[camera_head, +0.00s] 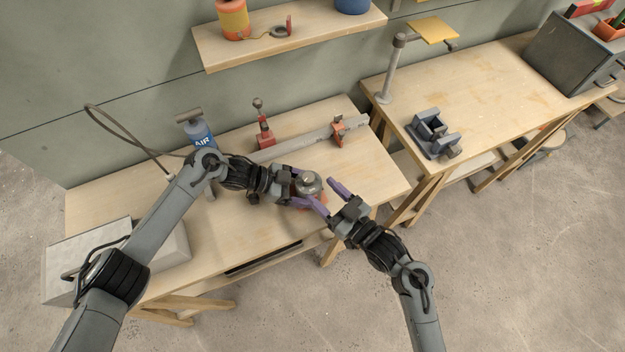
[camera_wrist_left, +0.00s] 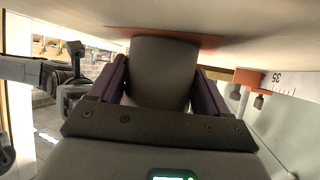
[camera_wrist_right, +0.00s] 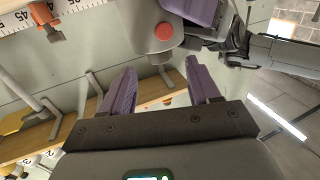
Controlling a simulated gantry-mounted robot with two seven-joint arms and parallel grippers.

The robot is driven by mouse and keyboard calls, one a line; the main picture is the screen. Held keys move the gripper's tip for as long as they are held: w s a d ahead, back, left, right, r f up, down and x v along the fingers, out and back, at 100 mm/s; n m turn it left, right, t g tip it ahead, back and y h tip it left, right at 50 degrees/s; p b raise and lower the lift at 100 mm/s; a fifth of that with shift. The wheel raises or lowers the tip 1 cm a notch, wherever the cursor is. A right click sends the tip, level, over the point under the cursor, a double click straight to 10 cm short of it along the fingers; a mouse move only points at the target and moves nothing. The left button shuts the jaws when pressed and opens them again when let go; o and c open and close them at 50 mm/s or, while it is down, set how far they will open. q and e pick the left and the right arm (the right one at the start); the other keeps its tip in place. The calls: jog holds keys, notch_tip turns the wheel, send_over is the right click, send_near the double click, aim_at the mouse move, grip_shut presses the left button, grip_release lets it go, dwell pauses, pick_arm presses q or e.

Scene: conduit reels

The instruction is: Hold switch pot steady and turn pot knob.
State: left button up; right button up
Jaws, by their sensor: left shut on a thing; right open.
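The switch pot (camera_head: 309,184) is a grey rounded body on an orange-red base, standing on the workbench near its front edge. My left gripper (camera_head: 301,190) is shut around the grey body from the left. In the left wrist view the grey body (camera_wrist_left: 164,72) sits between its purple fingers, above the orange base plate (camera_wrist_left: 196,40). My right gripper (camera_head: 330,196) is open and empty, just right of the pot. In the right wrist view the pot (camera_wrist_right: 141,22) with a round red part (camera_wrist_right: 164,31) lies beyond the open fingers (camera_wrist_right: 160,85).
A long ruled rail with red clamps (camera_head: 265,135) lies behind the pot. A second bench with a dark vise (camera_head: 433,132) is at the right.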

aim_at(311, 183)
jog(key=shift+x, duration=2.45)
jog(key=c, duration=1.1)
jog(key=shift+o, duration=0.2)
jog(key=shift+s+a+m+t+h, duration=0.1)
jog(key=shift+m+t+h, duration=0.6)
jog(key=shift+h, duration=0.3)
jog(key=shift+s+a+m+t+h, duration=0.1)
jog(key=shift+m+t+h, duration=0.5)
jog(key=shift+m+h, duration=0.3)
jog(key=o, duration=1.1)
jog(key=shift+c, duration=0.2)
jog(key=shift+d, duration=0.1)
jog(key=v, duration=1.2)
jog(key=shift+c, duration=0.2)
